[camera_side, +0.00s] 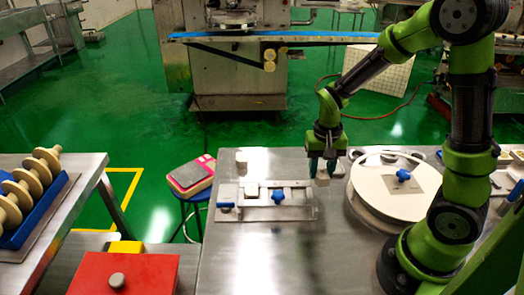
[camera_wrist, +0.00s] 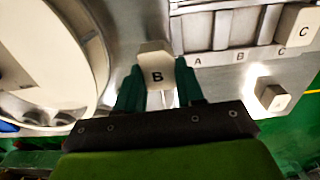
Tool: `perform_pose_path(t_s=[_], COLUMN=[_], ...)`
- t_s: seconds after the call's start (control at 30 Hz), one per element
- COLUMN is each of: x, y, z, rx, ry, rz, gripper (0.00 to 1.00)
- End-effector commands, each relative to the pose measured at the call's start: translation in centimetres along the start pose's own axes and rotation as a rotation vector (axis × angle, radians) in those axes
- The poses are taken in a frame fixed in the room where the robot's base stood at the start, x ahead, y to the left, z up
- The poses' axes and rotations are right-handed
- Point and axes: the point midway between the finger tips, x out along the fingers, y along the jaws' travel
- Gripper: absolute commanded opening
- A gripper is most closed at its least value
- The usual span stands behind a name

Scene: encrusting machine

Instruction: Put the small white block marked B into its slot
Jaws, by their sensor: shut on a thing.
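My gripper (camera_side: 322,166) is shut on the small white block B (camera_wrist: 157,66), whose letter faces the wrist camera between the two green fingers (camera_wrist: 160,92). In the side view the block (camera_side: 322,179) hangs below the fingertips, just right of the slotted fixture (camera_side: 265,212). It looks slightly above the table; the exact gap is hard to tell. In the wrist view the fixture's labels A, B (camera_wrist: 240,57) and C run rightward from the block. The recesses above labels A and B look empty. A white block marked C (camera_wrist: 302,32) stands at the C end.
A loose pale block (camera_wrist: 272,97) stands on the table beside the fixture, also visible in the side view (camera_side: 241,157). A round white plate (camera_side: 388,190) with a blue knob lies close to the gripper's right. The table front is clear.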

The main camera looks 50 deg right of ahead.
Motion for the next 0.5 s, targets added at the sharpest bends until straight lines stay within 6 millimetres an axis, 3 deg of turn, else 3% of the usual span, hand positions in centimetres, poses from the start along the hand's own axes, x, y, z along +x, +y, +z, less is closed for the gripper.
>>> perform_pose_path(t_s=[0.1,0.3,0.4,0.5], x=[-0.6,-1.9,-2.5,-2.6], y=[-4.5,-10.4,-11.8,-11.9], z=[0.1,0.8,0.8,0.8], rx=[-0.060,-0.059,-0.019,0.022], ry=[0.008,0.010,0.007,0.000], rz=[-0.002,-0.008,-0.010,-0.007], gripper=[0.07,0.07,0.07,0.07])
